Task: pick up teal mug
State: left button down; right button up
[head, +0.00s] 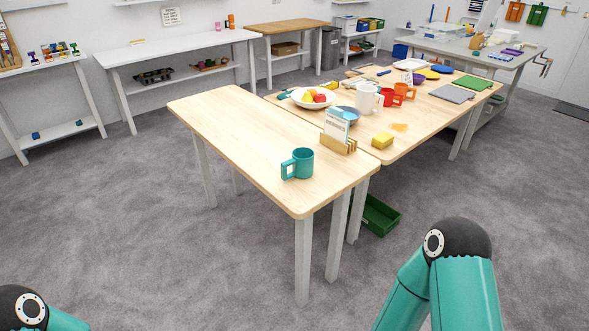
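The teal mug (303,163) stands upright on the near light wood table (235,130), towards its front right end. Its handle points to the left and slightly towards me. The mug stands apart from both arms. A teal part of my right arm shows at the bottom right, and a small part of my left arm shows at the bottom left corner. Neither gripper is in view.
A wooden holder with a card (338,128) stands just behind the mug. A yellow block (382,141), a fruit bowl (314,97) and red and orange mugs (404,91) are on the adjoining table. A green crate (380,214) lies on the floor. The table's left part is clear.

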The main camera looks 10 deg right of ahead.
aim_at(302, 161)
jog(key=i, duration=0.9)
jog(key=z, duration=0.05)
